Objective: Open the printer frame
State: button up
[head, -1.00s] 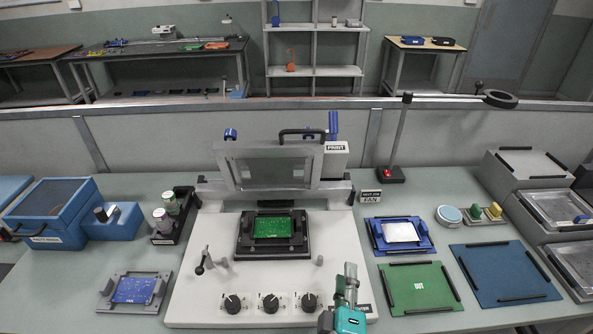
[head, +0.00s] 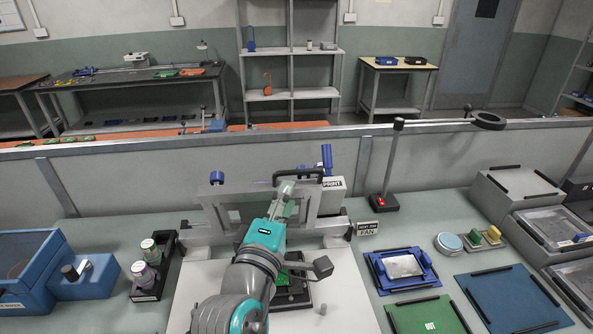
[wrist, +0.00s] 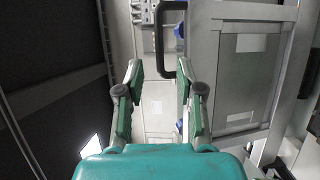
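The printer frame (head: 328,203), a grey frame with a pane, stands raised and tilted at the back of the printer. Its black handle (head: 298,173) is along the top edge. My gripper (head: 287,187) reaches up in front of the frame, close to the handle, and hides part of the frame. In the wrist view my gripper (wrist: 160,72) is open, its two fingers apart with nothing held. The frame (wrist: 237,70) fills the right of that view.
The green board (head: 294,277) on its black holder is partly hidden by my arm.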

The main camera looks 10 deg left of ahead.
aim_at(297, 174)
jog(key=w, duration=0.5)
jog(key=w+d, duration=0.1)
jog(key=w, duration=0.2)
jog(key=shift+w+r, duration=0.2)
jog(key=shift+r, duration=0.15)
grip_shut()
